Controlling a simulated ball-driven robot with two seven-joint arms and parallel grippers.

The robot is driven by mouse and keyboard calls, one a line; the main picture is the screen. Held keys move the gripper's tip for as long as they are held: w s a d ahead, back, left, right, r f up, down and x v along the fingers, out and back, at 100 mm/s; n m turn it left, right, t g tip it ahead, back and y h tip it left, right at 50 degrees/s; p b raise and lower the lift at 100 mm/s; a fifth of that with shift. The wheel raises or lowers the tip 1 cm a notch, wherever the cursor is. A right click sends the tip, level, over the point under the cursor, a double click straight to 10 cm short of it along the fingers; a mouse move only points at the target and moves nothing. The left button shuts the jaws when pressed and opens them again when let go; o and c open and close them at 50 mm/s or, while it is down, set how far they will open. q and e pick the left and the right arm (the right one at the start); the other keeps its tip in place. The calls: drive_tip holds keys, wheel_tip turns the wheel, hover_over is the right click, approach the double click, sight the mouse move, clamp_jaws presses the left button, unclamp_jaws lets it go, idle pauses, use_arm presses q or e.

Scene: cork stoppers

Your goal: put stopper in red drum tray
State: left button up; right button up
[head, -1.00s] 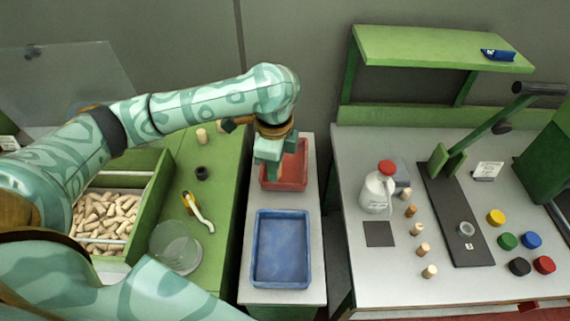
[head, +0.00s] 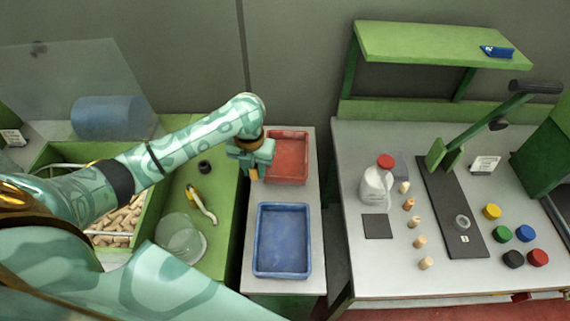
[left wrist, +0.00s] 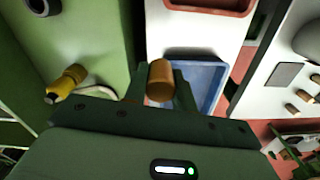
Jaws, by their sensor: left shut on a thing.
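My left gripper (head: 252,172) is shut on a tan cork stopper (left wrist: 160,80), which stands out between the fingers in the left wrist view. In the head view the gripper is above the left edge of the pale tray stand, just left of the red tray (head: 287,150). The red tray looks empty where it shows; its rim also shows at the top of the left wrist view (left wrist: 210,10). The blue tray (head: 282,240) is nearer on the same stand and empty. My right gripper is not in view.
A green bench (head: 222,225) on the left holds a bin of corks (head: 118,225), a black ring (head: 204,167), a yellow-handled tool (head: 198,200) and a clear dish (head: 180,238). A white table (head: 385,270) on the right holds a red-capped bottle (head: 376,186) and several stoppers.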

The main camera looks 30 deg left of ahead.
use_arm(q)
drive_tip(key=w+f+b, duration=0.1)
drive_tip(key=w, duration=0.1)
drive_tip(key=w+d+f+b, duration=0.1)
drive_tip(key=w, duration=0.2)
drive_tip(key=w+d+f+b, duration=0.1)
drive_tip(key=w+f, duration=0.1)
drive_tip(key=w, duration=0.1)
drive_tip(key=shift+f+b, duration=0.1)
drive_tip(key=shift+b, duration=0.3)
drive_tip(key=b, duration=0.3)
hover_over(285, 174)
drive_tip(key=s, duration=0.2)
drive_tip(key=f, duration=0.4)
drive_tip(key=shift+w+a, duration=0.1)
drive_tip(key=shift+w, duration=0.1)
drive_tip(key=shift+w+f+b, duration=0.4)
drive_tip(key=shift+w+b, duration=0.05)
drive_tip(key=shift+b, duration=0.05)
drive_tip(key=shift+w+f, duration=0.15)
drive_tip(key=shift+f, duration=0.1)
wheel_tip(285, 174, down, 3)
drive_tip(key=shift+f+b, duration=0.1)
drive_tip(key=shift+b, duration=0.9)
drive_tip(key=shift+w, duration=0.1)
